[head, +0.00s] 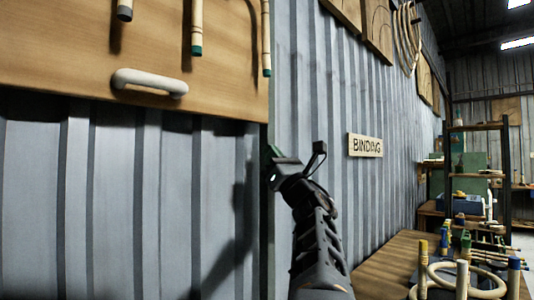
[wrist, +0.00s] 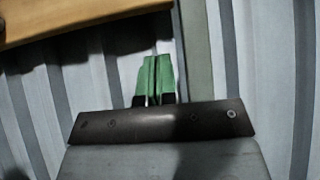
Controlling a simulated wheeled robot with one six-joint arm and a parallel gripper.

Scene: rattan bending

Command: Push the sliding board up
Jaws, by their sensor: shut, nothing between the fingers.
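The sliding board (head: 90,50) is a wooden panel at the upper left of the head view, in front of a corrugated metal wall. A pale handle (head: 150,82) sits near its lower edge. Rattan poles with dark and green ends hang over its face. My gripper (head: 270,160) is below and to the right of the board's lower right corner, apart from the handle. In the wrist view, its green fingertips (wrist: 152,75) are together with nothing between them. The board's lower edge (wrist: 80,22) crosses the top left there. The handle is not visible in the wrist view.
A workbench (head: 385,268) with pegs and rattan rings stands at lower right, with a shelf rack (head: 478,175) behind. A vertical rail (wrist: 194,60) runs beside the board. The wall below the board is clear.

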